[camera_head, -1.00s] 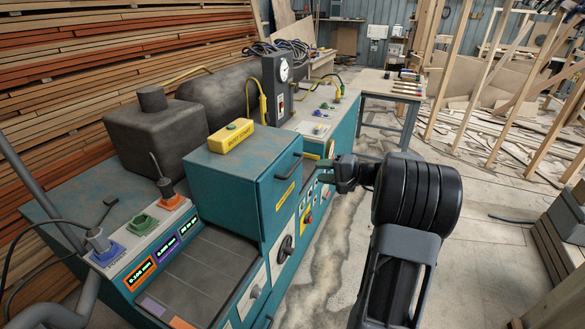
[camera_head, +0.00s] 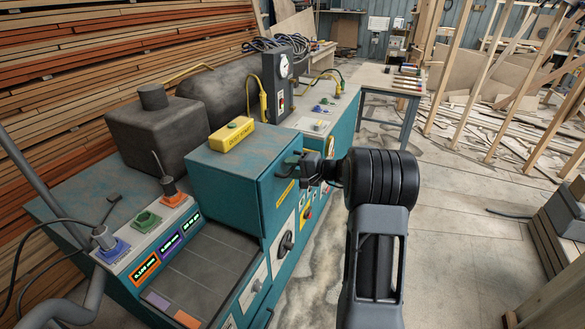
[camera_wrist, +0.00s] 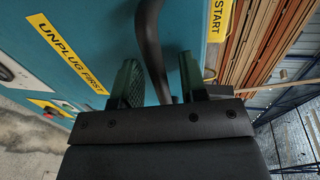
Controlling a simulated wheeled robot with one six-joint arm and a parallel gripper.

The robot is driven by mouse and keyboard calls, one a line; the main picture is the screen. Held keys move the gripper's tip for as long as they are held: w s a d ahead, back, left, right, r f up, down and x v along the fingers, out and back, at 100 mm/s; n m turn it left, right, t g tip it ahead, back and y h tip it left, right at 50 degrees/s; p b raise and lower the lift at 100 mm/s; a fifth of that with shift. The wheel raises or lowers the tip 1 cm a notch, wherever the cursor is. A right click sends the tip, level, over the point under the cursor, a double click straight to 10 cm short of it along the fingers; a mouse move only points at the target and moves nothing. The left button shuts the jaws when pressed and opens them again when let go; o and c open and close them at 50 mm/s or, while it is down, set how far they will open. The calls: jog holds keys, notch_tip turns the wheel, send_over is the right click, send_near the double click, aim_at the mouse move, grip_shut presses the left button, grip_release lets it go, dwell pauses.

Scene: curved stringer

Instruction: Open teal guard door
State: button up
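The teal guard door (camera_head: 274,200) is the front face of the teal box on the machine and looks closed. Its dark bar handle (camera_wrist: 152,50) stands out from the teal face in the wrist view. My gripper (camera_head: 294,163) is at the handle in the head view and hides most of it. In the wrist view my gripper (camera_wrist: 160,82) has its two green fingers apart, one on each side of the handle. I see a gap beside the handle and cannot tell whether either finger touches it.
A yellow block (camera_head: 232,134) sits on top of the box. A yellow "UNPLUG FIRST" label (camera_wrist: 66,52) is on the door. Knobs and buttons (camera_head: 306,213) line the machine's front below and right. The floor (camera_head: 440,190) right of my arm is open.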

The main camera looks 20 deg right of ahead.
jog(key=shift+c, duration=0.2)
grip_shut()
jog(key=shift+f, duration=0.1)
